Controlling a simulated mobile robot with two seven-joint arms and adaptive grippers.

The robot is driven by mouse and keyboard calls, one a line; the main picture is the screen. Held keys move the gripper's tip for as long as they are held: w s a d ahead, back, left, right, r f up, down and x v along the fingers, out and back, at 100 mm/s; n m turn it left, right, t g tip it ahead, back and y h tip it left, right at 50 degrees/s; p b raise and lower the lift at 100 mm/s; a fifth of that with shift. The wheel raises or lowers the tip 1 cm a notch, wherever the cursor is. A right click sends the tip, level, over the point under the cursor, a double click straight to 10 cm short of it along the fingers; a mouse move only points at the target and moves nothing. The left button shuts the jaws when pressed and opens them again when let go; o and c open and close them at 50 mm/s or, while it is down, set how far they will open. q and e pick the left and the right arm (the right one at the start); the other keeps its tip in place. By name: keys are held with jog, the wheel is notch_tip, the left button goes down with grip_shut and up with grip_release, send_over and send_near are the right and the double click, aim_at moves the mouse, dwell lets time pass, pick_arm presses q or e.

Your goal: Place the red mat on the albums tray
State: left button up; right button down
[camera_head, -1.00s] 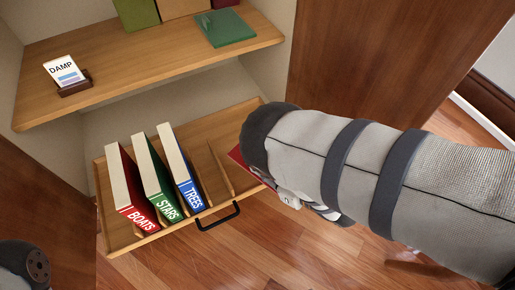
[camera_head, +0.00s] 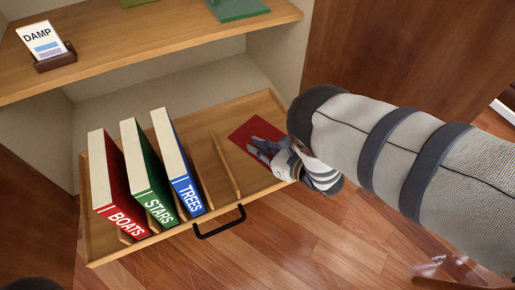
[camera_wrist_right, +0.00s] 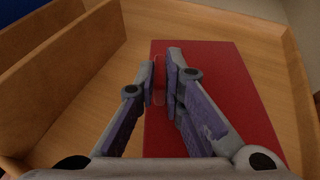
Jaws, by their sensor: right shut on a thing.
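The red mat (camera_head: 243,134) is flat and lies over the bare right section of the albums tray (camera_head: 262,102), right of the last divider. I cannot tell whether its whole underside touches the tray floor. My right gripper (camera_head: 256,149) is over the mat, partly hidden by my forearm. In the right wrist view, my right gripper (camera_wrist_right: 161,84) is shut on a small raised red part of the mat (camera_wrist_right: 231,83), with wooden tray floor around it. My left gripper is out of view.
The albums BOATS (camera_head: 124,222), STARS (camera_head: 160,209) and TREES (camera_head: 187,194) lean in the tray's left slots. A thin wooden divider (camera_head: 224,165) stands left of the mat. The tray's black handle (camera_head: 220,230) sticks out in front. A shelf (camera_head: 185,50) with a DAMP card (camera_head: 42,42) is above.

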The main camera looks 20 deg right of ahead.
jog(key=shift+f, duration=0.15)
jog(key=c, duration=1.7)
grip_release()
